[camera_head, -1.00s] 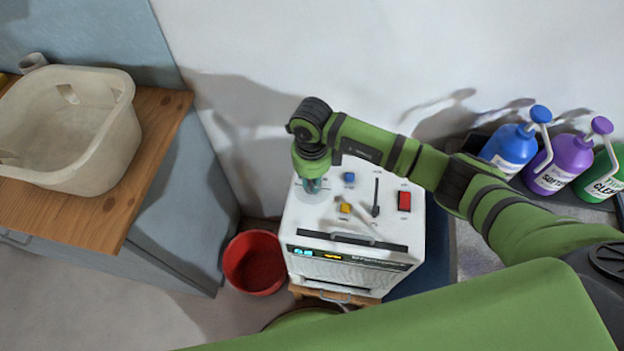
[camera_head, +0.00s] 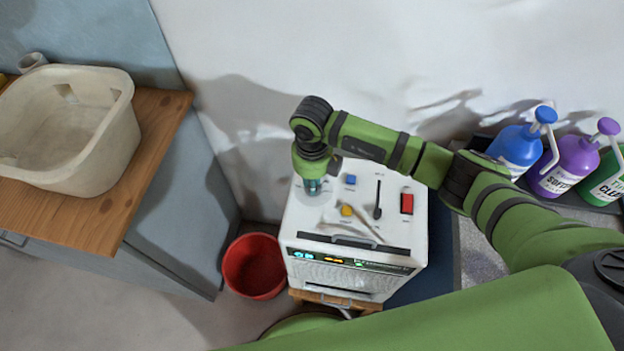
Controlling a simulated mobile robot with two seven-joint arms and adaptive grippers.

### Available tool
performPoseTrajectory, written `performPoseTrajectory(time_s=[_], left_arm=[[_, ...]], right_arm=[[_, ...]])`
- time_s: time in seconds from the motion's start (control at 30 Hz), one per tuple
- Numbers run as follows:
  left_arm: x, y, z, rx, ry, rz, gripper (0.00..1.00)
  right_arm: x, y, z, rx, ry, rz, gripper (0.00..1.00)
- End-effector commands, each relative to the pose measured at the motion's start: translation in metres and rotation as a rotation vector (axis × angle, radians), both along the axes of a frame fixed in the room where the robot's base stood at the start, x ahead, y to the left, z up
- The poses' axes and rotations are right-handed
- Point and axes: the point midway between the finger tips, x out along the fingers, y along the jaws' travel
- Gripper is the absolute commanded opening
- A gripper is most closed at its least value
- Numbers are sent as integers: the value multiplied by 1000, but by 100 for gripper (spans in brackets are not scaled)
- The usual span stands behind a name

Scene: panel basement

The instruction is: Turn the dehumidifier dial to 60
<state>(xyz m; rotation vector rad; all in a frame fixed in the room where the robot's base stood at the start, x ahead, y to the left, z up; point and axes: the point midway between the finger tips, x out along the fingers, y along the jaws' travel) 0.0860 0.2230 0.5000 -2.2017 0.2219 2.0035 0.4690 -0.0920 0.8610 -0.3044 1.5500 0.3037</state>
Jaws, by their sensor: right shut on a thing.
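The white dehumidifier (camera_head: 358,221) stands low against the wall, with its control panel facing up. My right gripper (camera_head: 312,187) points down at the panel's far left corner and is shut on the dial there. The dial is mostly hidden under the gripper, and its pointer and scale cannot be read. The front edge has a small lit display (camera_head: 303,255) with cyan and orange characters, too small to read. My left gripper is not in view.
Near my gripper are a blue button (camera_head: 350,179), a yellow button (camera_head: 346,210), a black lever (camera_head: 378,200) and a red switch (camera_head: 407,203). A red bucket (camera_head: 254,266) stands left of the dehumidifier. A beige basin (camera_head: 115,150) and several bottles (camera_head: 563,165) flank the area.

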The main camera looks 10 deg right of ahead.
Motion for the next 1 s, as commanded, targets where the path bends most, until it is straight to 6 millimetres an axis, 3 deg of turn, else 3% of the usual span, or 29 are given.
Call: performPoseTrajectory(time_s=[0.23,0.3,0.33,0.73,0.87,1.0], left_arm=[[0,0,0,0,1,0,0],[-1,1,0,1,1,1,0],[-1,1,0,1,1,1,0],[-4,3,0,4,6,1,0],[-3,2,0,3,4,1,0],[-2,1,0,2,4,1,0]], right_arm=[[1,-1,1,-1,-1,0,0],[1,-1,1,-1,-1,0,37],[1,0,1,-1,-1,0,41],[1,0,6,1,-2,2,41],[1,0,24,1,-5,4,41],[2,0,55,0,-6,4,41]])
